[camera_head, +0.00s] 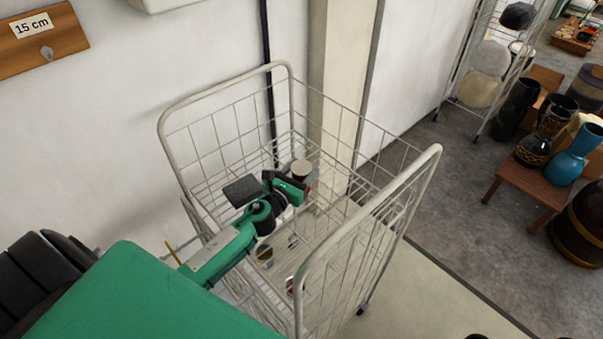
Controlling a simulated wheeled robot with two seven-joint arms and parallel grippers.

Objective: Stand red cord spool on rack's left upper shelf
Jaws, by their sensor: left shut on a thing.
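The rack is a pale wire cart (291,72) on wheels against the white wall, with mesh sides and wire shelves. Its left upper shelf (215,182) lies at the wall end. My left gripper (288,198) reaches in over the rack from the lower left and is shut. A bit of red (308,190) shows at its fingers, which fits the red cord spool; the gripper hides most of it. I cannot tell whether the spool touches a shelf. My right gripper is not in view.
A small cup-like piece with a pale rim (301,168) stands just behind the gripper. Small items (265,257) sit lower in the rack. The rack's right end frame (437,152) stands tall. Drums and a blue vase (572,160) are at right; floor between is clear.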

